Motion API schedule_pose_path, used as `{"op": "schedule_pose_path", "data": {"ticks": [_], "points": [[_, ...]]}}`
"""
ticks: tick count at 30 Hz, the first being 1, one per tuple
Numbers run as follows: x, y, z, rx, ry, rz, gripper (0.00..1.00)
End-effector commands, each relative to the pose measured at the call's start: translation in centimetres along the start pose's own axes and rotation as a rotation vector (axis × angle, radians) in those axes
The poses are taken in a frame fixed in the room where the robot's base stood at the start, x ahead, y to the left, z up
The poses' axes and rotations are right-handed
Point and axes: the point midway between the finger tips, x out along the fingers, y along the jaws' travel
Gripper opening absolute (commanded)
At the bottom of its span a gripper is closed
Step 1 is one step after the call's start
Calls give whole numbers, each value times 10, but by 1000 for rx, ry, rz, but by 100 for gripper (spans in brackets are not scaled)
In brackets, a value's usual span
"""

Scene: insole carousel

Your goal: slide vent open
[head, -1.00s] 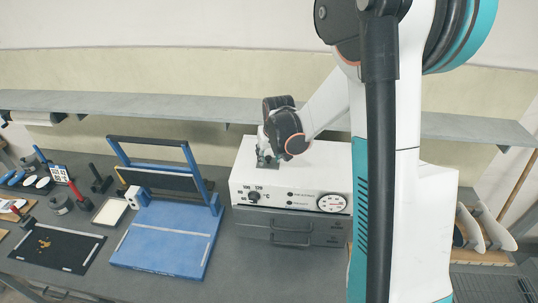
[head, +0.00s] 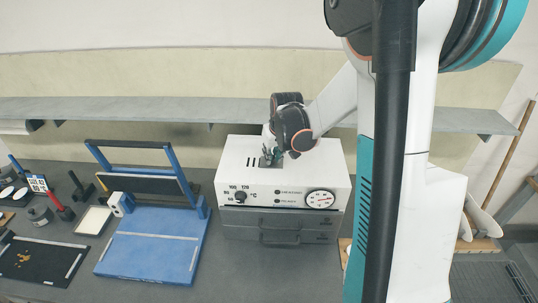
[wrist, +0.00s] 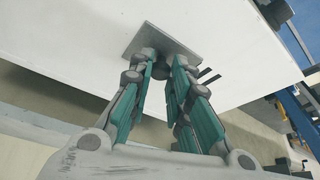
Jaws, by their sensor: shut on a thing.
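The vent is a grey slide plate (wrist: 140,38) with a small dark knob (wrist: 160,70) on the white top of the oven (head: 235,150). My gripper (wrist: 163,64) is shut on the knob, its fingers on either side of it; they hide part of the plate. Dark vent slots (wrist: 209,75) show beside the plate in the wrist view. In the head view, dark slots (head: 250,161) show just left of my gripper (head: 270,158). How many slots stay covered cannot be told.
The oven front has a knob (head: 240,196), a round gauge (head: 320,199) and a drawer handle (head: 280,236). A blue press frame (head: 150,250) stands left of the oven. A grey shelf (head: 180,110) runs along the wall behind.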

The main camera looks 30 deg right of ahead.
Motion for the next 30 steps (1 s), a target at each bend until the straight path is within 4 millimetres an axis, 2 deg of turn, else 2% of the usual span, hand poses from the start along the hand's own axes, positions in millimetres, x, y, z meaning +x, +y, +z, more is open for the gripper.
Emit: {"op": "schedule_pose_path", "data": {"ticks": [1, 2, 4, 5, 18, 23, 30], "points": [[0, 3, 1, 1, -1, 5, 0], [0, 3, 1, 1, -1, 5, 20], [0, 3, 1, 1, -1, 5, 36], [0, 2, 1, 1, -1, 5, 39], [-6, 1, 0, 1, -1, 3, 39], [-25, 1, 1, 1, -1, 3, 39], [-67, 2, 1, 2, -1, 4, 39]]}}
